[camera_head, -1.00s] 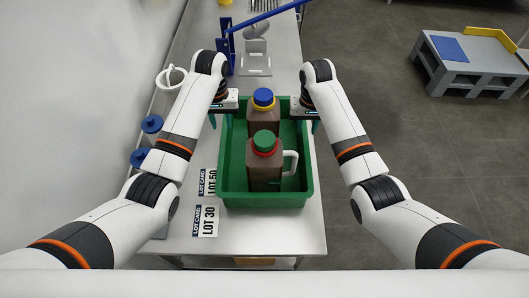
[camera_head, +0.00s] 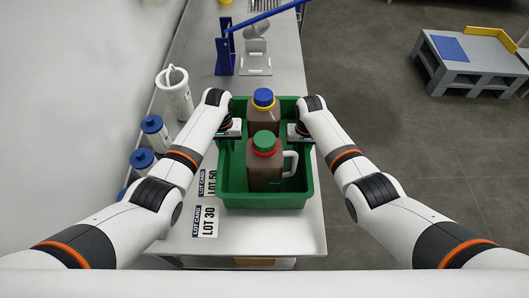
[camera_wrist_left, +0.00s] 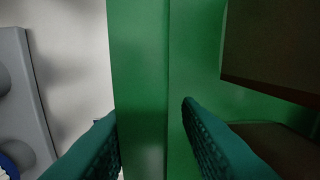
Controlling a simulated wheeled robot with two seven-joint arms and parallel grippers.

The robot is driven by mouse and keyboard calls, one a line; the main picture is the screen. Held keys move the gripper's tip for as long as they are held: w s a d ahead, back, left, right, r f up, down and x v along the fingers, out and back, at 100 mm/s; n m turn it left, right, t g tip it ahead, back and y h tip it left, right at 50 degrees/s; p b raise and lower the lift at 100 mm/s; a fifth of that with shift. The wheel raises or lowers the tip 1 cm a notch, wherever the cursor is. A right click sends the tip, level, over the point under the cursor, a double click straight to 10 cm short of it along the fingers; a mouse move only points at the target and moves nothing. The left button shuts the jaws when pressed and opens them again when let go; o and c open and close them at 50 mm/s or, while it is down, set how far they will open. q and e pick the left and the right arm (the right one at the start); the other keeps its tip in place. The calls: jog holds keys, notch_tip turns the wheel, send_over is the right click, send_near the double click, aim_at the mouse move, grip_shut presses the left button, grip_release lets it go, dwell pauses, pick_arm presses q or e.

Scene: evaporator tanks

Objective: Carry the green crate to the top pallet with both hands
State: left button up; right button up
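The green crate (camera_head: 268,201) stands on the bench and holds two brown jugs. The nearer jug (camera_head: 264,168) has a green cap with a red collar, and the farther jug (camera_head: 263,119) has a blue cap with a yellow collar. My left gripper (camera_head: 229,142) is at the crate's left wall. In the left wrist view its teal fingers (camera_wrist_left: 152,128) are apart, on either side of the green rim (camera_wrist_left: 140,60). My right gripper (camera_head: 300,142) is at the right wall; its fingers are hidden, so I cannot tell their opening. The grey pallet (camera_head: 470,68) stands at the upper right.
A blue sheet (camera_head: 449,48) and a yellow edge piece (camera_head: 492,41) lie on the pallet. A white pitcher (camera_head: 175,94) and blue-lidded containers (camera_head: 154,129) stand left of the crate. A lot 30 card (camera_head: 205,221) lies at its near left. A blue lever stand (camera_head: 226,55) is behind.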

pick_arm(q)
grip_shut()
pick_arm(e)
grip_shut()
